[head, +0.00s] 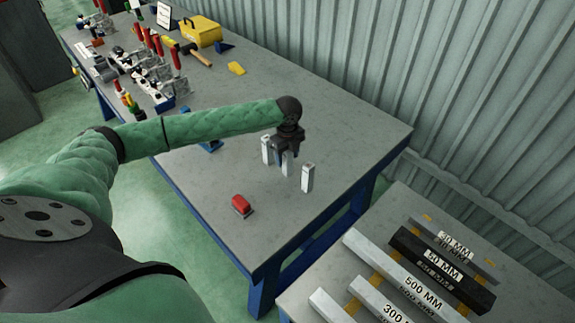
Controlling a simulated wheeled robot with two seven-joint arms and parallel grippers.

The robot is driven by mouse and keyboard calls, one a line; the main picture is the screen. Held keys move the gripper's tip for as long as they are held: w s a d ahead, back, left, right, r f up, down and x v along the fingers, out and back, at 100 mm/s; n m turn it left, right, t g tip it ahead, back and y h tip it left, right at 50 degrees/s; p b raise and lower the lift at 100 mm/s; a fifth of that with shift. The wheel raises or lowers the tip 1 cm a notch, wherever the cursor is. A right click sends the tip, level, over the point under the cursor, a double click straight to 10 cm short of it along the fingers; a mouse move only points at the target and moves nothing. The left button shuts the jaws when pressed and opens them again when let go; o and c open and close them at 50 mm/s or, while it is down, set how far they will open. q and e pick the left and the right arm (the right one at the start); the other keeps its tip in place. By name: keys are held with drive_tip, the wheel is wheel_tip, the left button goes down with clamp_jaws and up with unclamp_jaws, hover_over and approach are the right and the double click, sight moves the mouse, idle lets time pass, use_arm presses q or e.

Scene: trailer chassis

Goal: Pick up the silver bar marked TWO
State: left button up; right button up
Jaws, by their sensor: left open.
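Three silver bars stand upright in a slanting row on the grey workbench: a left bar (265,152), a middle bar (288,167) and a right bar (307,178). Any marks on them are too small to read, so I cannot tell which is marked TWO. My left gripper (286,158) is open and points down at the middle bar. Its dark fingers hide the top of that bar; I cannot tell whether they touch it. The left bar is partly beside the gripper, and the right bar stands clear of it. My right gripper is not in view.
A red block (242,206) lies on the workbench (345,140) near its front edge. Clamps, a hammer (198,55) and a yellow toolbox (201,31) crowd the far end. A lower table at bottom right holds labelled bars (405,280). A corrugated wall runs behind.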

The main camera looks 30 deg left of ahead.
use_arm(q)
drive_tip(key=shift+f, duration=0.1)
drive_tip(key=c, duration=1.1)
